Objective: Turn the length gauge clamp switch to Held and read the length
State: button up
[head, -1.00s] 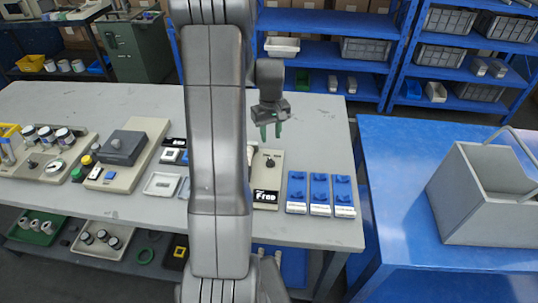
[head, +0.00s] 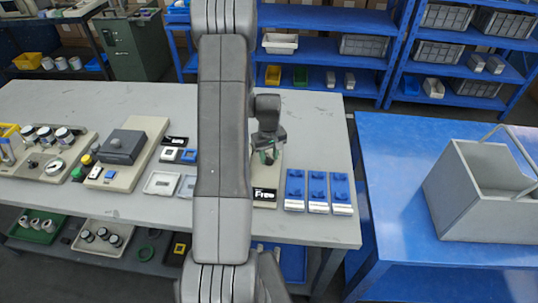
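The length gauge is a cream plate (head: 270,178) on the grey table, partly hidden behind my arm. Its black label (head: 264,195) at the near end reads "Free". The clamp switch knob is hidden now behind my gripper. My gripper (head: 267,157) points down over the gauge plate, where the knob sat in the earlier view. Its green fingertips are small and partly hidden, so I cannot tell whether they touch the knob or how far apart they are. No length reading is legible.
Several blue blocks with white fronts (head: 318,191) stand just right of the gauge. A blue table (head: 400,190) with a grey open bin (head: 480,190) stands at the right.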

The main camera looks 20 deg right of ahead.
grip_shut()
jog(key=shift+m+b, duration=0.4)
jog(key=shift+b, duration=0.05)
jog(key=shift+f+m+b, duration=0.15)
jog(key=shift+m+b, duration=0.4)
jog(key=shift+m, duration=0.05)
jog(key=m+b, duration=0.2)
jog(key=m, duration=0.1)
jog(key=m+b, duration=0.2)
jog(key=m, duration=0.2)
jog(key=shift+m+b, duration=0.5)
jog(key=shift+m, duration=0.9)
jog(key=shift+r, duration=0.2)
